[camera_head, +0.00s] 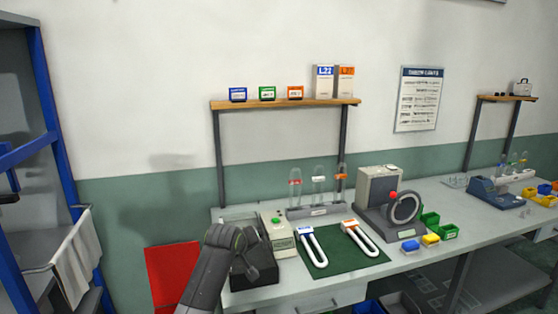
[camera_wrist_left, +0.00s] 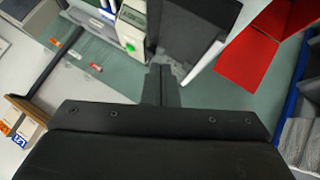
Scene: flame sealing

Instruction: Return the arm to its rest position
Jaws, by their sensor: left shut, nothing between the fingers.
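My left arm (camera_head: 208,275) comes up from the bottom edge of the head view, left of the bench. In the left wrist view my left gripper (camera_wrist_left: 161,84) is shut, with its fingers together and nothing between them. Its fingertips point toward a black box (camera_wrist_left: 190,30) and a cream device with a green button (camera_wrist_left: 131,28). In the head view the wrist overlaps the black box (camera_head: 262,270) at the bench's left end, so contact cannot be told. My right arm is not in view.
The bench (camera_head: 315,292) carries a green mat (camera_head: 322,262) with two white U-shaped tubes, a tube rack (camera_head: 314,211), a grey machine with a ring (camera_head: 402,208) and small bins. A shelf (camera_head: 285,103) stands behind. A blue-framed rack (camera_head: 45,90) is left; a red panel (camera_head: 172,275) is near the arm.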

